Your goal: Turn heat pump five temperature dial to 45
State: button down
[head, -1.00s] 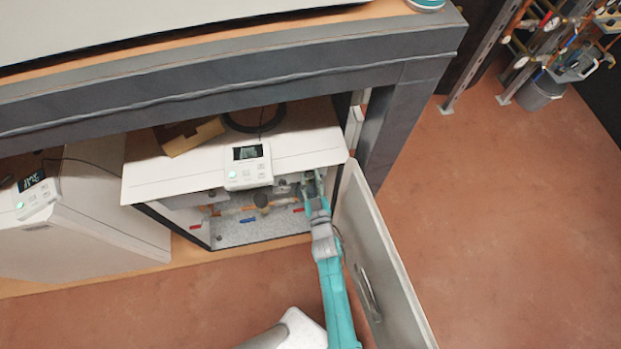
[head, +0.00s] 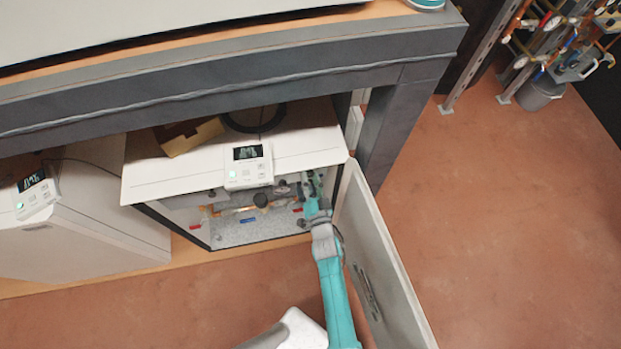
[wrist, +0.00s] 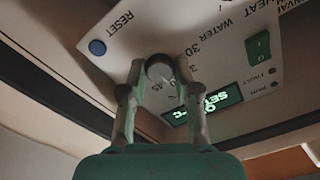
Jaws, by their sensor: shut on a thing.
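The dial cannot be made out there.
The open cabinet door (head: 385,260) stands close along the right of my arm. A white controller (head: 248,166) sits on the cabinet's front edge. Pipes with red and blue valve handles (head: 248,220) lie inside to the left. A dark table frame (head: 230,75) spans above.

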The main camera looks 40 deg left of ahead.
jog(key=m, duration=0.4)
jog(key=shift+m, duration=1.9)
jog(key=c, duration=0.8)
grip_release()
jog(key=shift+d, duration=0.15)
jog(key=v, duration=1.1)
jog(key=shift+s+d, duration=0.25)
jog(key=shift+s, duration=0.05)
